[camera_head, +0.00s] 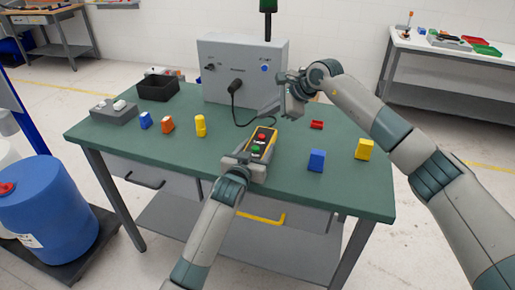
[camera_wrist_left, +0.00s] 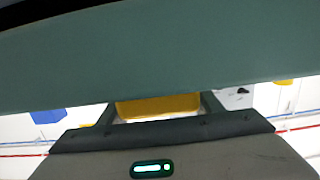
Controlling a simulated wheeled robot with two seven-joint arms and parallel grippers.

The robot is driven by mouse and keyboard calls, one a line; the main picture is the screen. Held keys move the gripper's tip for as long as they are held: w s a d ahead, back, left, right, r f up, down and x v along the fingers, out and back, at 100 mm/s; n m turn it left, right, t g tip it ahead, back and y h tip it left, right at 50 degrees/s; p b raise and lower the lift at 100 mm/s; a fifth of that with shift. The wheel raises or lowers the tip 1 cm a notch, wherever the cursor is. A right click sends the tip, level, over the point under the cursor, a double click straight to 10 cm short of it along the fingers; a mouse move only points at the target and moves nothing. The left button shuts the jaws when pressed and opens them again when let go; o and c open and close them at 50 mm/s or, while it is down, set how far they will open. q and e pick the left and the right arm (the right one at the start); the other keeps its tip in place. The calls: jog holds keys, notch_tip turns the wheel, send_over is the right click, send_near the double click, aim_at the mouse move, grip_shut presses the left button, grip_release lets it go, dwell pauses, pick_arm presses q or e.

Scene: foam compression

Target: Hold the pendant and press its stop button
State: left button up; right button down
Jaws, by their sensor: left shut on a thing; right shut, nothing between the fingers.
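The yellow pendant (camera_head: 269,144) has a dark face with a red button (camera_head: 262,136) at its far end and a green button (camera_head: 256,149) nearer me. My left gripper (camera_head: 248,158) is shut on the pendant's near end, at the table's front half. In the left wrist view, the pendant's yellow end (camera_wrist_left: 158,105) shows between the fingers. My right gripper (camera_head: 292,110) is shut and empty. It hangs behind and to the right of the pendant, apart from the red button, with its fingers pointing down. Whether the pendant touches the table is hard to tell.
A grey control box (camera_head: 225,75) with a cable to the pendant stands at the back of the green table (camera_head: 190,160). Blue (camera_head: 317,160), yellow (camera_head: 364,149) and red (camera_head: 317,124) blocks lie to the right. A black bin (camera_head: 158,88) and several small blocks are left.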

pick_arm(q)
jog(key=o, duration=1.6)
jog(key=v, duration=1.2)
jog(key=shift+f, duration=0.1)
